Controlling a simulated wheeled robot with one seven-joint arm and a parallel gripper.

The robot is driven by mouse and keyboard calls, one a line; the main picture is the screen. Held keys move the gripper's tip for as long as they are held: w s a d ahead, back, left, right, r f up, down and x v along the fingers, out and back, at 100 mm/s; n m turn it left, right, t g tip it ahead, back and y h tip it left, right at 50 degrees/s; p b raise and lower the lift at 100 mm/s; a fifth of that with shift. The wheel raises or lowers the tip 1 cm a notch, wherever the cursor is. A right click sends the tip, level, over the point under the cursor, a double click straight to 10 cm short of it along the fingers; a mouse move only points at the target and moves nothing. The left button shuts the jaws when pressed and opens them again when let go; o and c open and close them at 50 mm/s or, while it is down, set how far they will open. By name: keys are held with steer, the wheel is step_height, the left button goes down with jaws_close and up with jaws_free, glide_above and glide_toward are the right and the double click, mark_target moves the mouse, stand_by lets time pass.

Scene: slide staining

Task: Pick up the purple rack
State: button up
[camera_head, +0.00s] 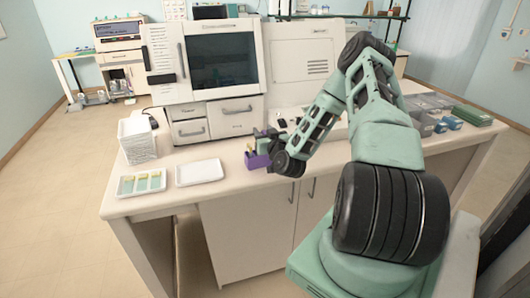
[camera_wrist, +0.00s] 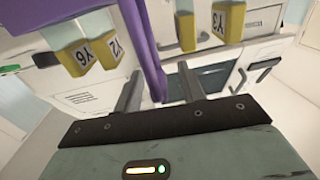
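The purple rack (camera_head: 256,161) is at the front edge of the workbench in the head view, with yellow-ended slides in it. My gripper (camera_head: 268,145) is right at the rack. In the wrist view, a purple part of the rack (camera_wrist: 143,40) reaches down between the two fingers of my gripper (camera_wrist: 160,78). It lies close to the left finger, and a gap shows to the right finger. The fingers stand apart. Slides with yellow ends marked Y6, Y2 (camera_wrist: 109,52) and Y3 (camera_wrist: 228,24) show on both sides of the purple part. Whether a finger touches the rack cannot be told.
A white tray (camera_head: 200,172) lies left of the rack, and another tray (camera_head: 119,187) with yellow-ended slides is further left. A large machine (camera_head: 222,64) stands behind. Dark boxes (camera_head: 424,119) fill the right of the bench.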

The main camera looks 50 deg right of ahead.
steer(key=shift+w+d, duration=0.2)
steer(key=shift+w, duration=0.25)
jaws_close()
steer(key=shift+r, duration=0.15)
